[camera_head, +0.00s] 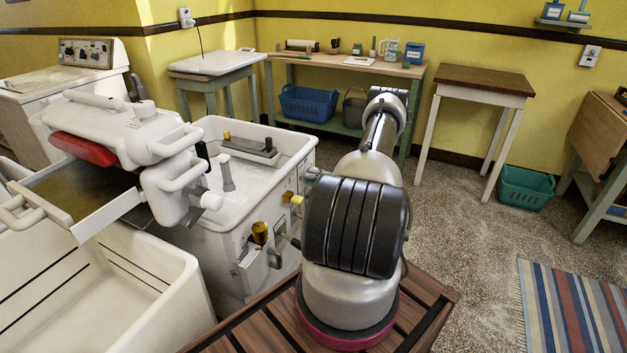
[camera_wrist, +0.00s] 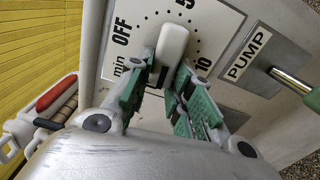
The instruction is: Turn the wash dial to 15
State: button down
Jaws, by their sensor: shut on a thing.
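The wash dial is a white elongated knob (camera_wrist: 173,45) on a pale panel with a dotted scale, in the wrist view. My gripper (camera_wrist: 168,70) has green-padded fingers, one on each side of the knob, and is shut on it. OFF and min show left of the knob, part of a 5 at the top and 10 at the right. The 15 mark is not visible. In the head view the white washer tub (camera_head: 222,180) stands left of my arm, which hides the dial and gripper.
A PUMP label (camera_wrist: 248,52) and a metal lever with a green grip (camera_wrist: 297,90) are right of the dial. A wringer with a red bar (camera_head: 83,149) sits over the tubs at left. A brown-topped table (camera_head: 487,80) and teal basket (camera_head: 525,188) are at back right.

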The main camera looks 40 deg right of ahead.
jog(key=shift+m, duration=0.6)
jog(key=c, duration=1.3)
grip_release()
jog(key=shift+r, duration=0.1)
jog(key=v, duration=1.2)
jog(key=shift+s, duration=0.15)
